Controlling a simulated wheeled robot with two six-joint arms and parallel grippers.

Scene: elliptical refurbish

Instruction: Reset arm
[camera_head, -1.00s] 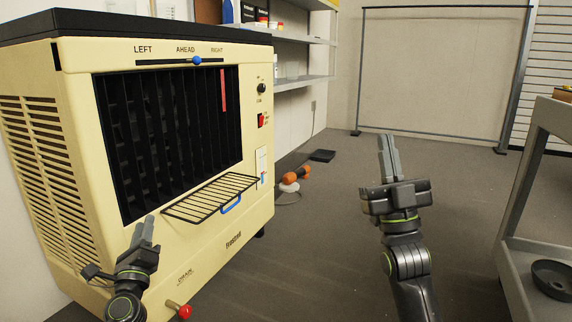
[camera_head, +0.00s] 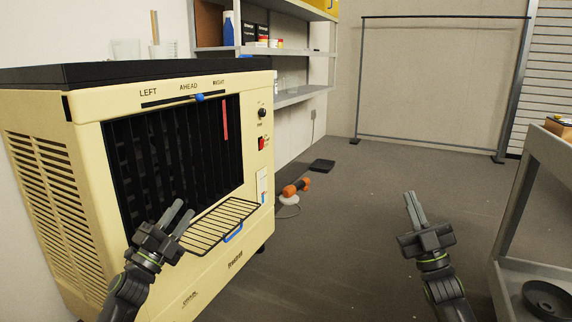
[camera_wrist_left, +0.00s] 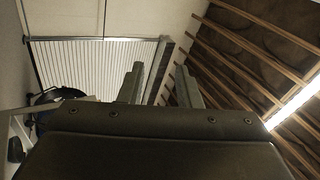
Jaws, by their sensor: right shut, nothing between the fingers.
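My left gripper (camera_head: 182,206) is in front of the cream cooler's lower front, near the wire rack. Its two fingers stand apart with nothing between them. The gap between them (camera_wrist_left: 157,68) also shows in the left wrist view, where they point toward a slatted wall panel and the ceiling. My right gripper (camera_head: 412,194) is raised over open floor at the right, pointing up. Its fingers are together and empty.
The cream cooler (camera_head: 60,132) with a black louvre grille fills the left. Its wire rack (camera_head: 219,224) sticks out near my left gripper. An orange tool (camera_head: 296,187) lies on the floor. A grey cart (camera_head: 520,240) stands at right. The middle floor is clear.

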